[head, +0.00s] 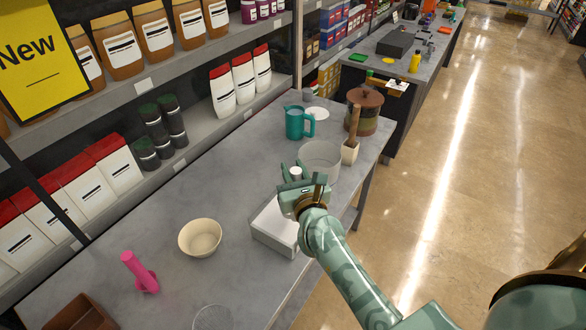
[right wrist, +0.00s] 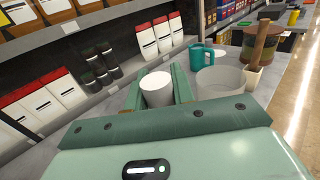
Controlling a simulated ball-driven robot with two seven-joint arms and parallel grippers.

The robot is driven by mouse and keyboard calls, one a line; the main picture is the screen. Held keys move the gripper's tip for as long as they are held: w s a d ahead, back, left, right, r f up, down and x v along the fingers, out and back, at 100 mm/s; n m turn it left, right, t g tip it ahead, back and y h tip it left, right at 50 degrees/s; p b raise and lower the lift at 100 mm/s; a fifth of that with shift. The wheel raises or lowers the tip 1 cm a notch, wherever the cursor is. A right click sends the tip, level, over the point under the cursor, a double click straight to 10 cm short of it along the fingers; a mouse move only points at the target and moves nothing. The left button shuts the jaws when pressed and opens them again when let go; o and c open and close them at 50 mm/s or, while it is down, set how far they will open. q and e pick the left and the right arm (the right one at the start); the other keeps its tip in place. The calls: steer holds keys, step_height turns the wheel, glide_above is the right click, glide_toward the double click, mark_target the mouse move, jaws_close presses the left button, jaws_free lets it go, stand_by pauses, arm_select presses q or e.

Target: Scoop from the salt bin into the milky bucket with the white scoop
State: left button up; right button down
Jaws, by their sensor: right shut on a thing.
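My right gripper (head: 296,178) is shut on a white cylinder, which I take as the white scoop (right wrist: 157,88); its white end also shows between the fingers in the head view. The rest of it is hidden. The milky bucket (head: 320,157), pale and see-through, stands upright just beyond the gripper; in the right wrist view (right wrist: 219,82) it is right of the fingers. A low white box (head: 274,226), perhaps the salt bin, sits below and left of the gripper, partly covered by my arm; its contents cannot be made out. My left gripper is not in view.
A teal jug (head: 297,122), a wooden-handled tool with a cream head (head: 350,150) and a brown-lidded jar (head: 364,108) stand around the bucket. A cream bowl (head: 200,237) and a pink object (head: 140,272) are left.

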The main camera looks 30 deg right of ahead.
step_height(320, 180, down, 7)
steer(key=b, duration=0.5)
steer(key=shift+r+b, duration=0.1)
steer(key=shift+b, duration=0.25)
steer(key=shift+w+f+b, duration=0.1)
steer(key=shift+f+b, duration=0.5)
steer(key=shift+f, duration=0.05)
steer(key=shift+r, duration=0.1)
step_height(320, 180, up, 10)
steer(key=p, duration=1)
steer(key=shift+r, duration=0.25)
